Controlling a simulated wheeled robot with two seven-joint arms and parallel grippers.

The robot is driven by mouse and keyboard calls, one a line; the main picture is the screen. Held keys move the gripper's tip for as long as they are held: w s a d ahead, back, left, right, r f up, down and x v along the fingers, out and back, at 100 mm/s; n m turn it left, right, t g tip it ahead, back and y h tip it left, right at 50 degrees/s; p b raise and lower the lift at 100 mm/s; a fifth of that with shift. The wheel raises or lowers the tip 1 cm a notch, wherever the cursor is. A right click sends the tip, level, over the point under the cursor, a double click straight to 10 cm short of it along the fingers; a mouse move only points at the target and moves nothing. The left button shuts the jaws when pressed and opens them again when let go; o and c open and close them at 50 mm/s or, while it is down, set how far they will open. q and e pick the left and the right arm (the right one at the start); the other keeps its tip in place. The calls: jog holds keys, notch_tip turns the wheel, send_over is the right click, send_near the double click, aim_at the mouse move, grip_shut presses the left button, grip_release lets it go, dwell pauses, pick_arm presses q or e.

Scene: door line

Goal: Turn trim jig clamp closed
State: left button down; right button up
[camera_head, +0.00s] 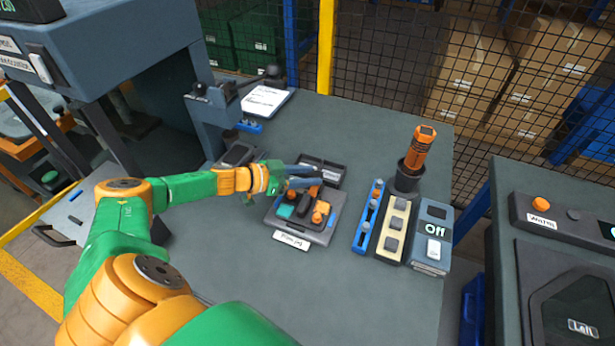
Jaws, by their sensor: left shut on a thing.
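The trim jig (331,222) is a grey block on the table, with a white label in front of it. It carries a teal piece, a black bar and orange parts, among them the orange clamp (320,212). My left gripper (308,182) reaches in from the left over the back of the jig. Its fingers are shut on a part of the clamp there. The fingers hide much of the grasp, and the clamp's exact angle is hard to tell. My right gripper is not in view.
Right of the jig are a blue rail (368,217) with knobs, a cream strip (393,229) with grey blocks, and a switch box (432,237) reading Off. An orange-handled tool (418,150) stands in a black holder. A dark tray (322,169) lies behind. The table front is clear.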

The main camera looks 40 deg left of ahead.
pick_arm(q)
jog(key=shift+f+m+h+b, duration=0.1)
jog(key=shift+m+h+b, duration=0.3)
jog(key=shift+b, duration=0.1)
jog(key=c, duration=0.6)
grip_release()
jog(key=shift+w, duration=0.1)
jog(key=shift+o, duration=0.9)
jog(key=shift+w+g, duration=0.15)
jog(key=shift+g, duration=0.15)
jog(key=b+v, duration=0.1)
jog(key=v, duration=0.6)
